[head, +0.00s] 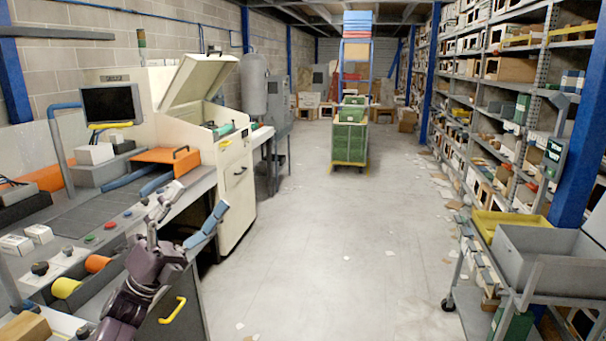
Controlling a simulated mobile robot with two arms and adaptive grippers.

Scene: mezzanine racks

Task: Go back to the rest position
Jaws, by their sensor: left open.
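My left gripper (201,197) is at the lower left of the head view, raised in front of the workbench (98,210). The dark purple wrist and forearm come up from the bottom edge. My right gripper is not in view.
A cream machine (236,185) with a raised lid stands beyond the bench. A grey cart (540,240) with a yellow tray (500,222) and stocked shelves line the right. A trolley with green crates (349,142) stands far ahead. The aisle floor (310,245) is mostly clear, with scattered paper scraps.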

